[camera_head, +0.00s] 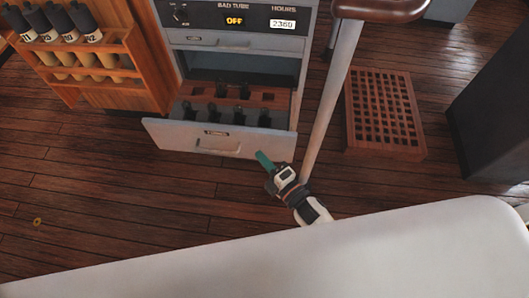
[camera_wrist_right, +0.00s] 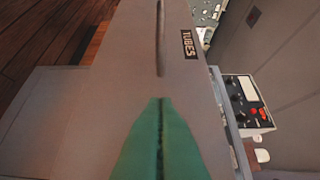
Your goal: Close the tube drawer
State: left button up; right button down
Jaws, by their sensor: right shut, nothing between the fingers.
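The tube drawer (camera_head: 180,138) is pulled out at the bottom of a grey cabinet in the head view, with several dark tubes standing in it. Its front has a bar handle (camera_head: 218,146) and a small label. My right gripper (camera_head: 262,158) has green fingers and is at the right part of the drawer front. In the right wrist view the shut green fingers (camera_wrist_right: 160,108) point at the grey drawer front (camera_wrist_right: 130,75), below the handle (camera_wrist_right: 161,35) and beside the "TUBES" label (camera_wrist_right: 188,45). I cannot tell whether the fingertips touch it. My left gripper is not in view.
A slanted pole (camera_head: 335,95) stands right of the drawer. A wooden grating (camera_head: 383,112) lies farther right. A wooden rack (camera_head: 100,75) with dark-topped tubes is on the left. A pale surface (camera_head: 330,265) fills the foreground. Wooden floor is open at left.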

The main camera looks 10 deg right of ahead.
jog(key=shift+w+d, duration=0.25)
jog(key=shift+w, duration=0.5)
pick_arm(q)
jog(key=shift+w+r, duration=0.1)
pick_arm(e)
jog(key=shift+w, duration=0.1)
